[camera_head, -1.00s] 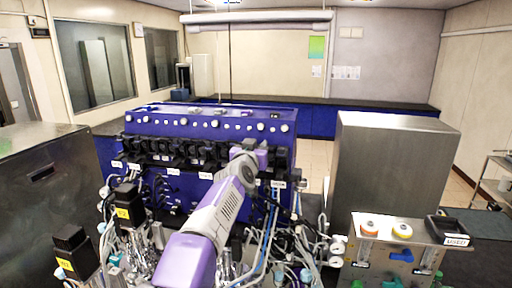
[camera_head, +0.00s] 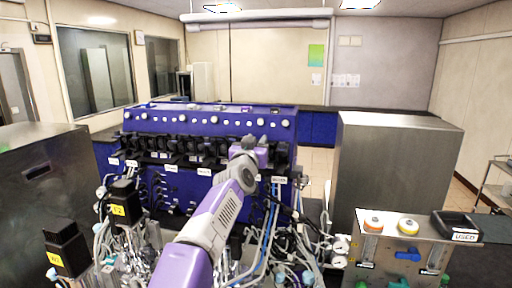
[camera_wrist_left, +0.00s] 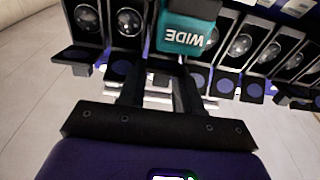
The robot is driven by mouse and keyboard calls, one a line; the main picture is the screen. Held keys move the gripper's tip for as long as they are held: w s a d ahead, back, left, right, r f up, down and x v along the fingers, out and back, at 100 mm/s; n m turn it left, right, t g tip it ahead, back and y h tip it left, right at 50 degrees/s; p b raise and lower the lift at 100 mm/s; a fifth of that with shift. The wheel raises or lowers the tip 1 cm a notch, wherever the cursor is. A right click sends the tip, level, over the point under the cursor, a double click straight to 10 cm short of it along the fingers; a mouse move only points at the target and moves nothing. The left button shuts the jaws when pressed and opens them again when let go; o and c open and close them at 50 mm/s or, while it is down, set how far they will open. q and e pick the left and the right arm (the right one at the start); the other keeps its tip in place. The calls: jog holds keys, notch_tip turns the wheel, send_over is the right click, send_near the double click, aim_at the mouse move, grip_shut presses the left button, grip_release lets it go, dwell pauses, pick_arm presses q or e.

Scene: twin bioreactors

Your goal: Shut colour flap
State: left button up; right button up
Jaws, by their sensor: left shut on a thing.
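The teal flap (camera_wrist_left: 187,28) carries the upside-down word WIDE and stands in the row of pump heads on the blue unit (camera_head: 187,185). In the head view my left gripper (camera_head: 262,152) is at the right part of the row, and the arm hides the flap there. My right gripper is not in view.
Neighbouring pump heads (camera_wrist_left: 242,44) with round rotors and dark open flaps (camera_wrist_left: 253,90) stand close on both sides. Tubes and bottles crowd the front of the unit. A steel cabinet (camera_head: 390,175) stands at the right, near a black tray (camera_head: 458,226) marked USED.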

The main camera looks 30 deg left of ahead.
pick_arm(q)
jog(key=o, duration=0.7)
jog(key=shift+o, duration=0.2)
jog(key=shift+s+d, duration=0.25)
jog(key=shift+s, duration=0.2)
jog(key=v, duration=0.6)
jog(key=shift+s+p, duration=0.3)
jog(key=shift+p, duration=0.05)
jog(key=shift+f, duration=0.15)
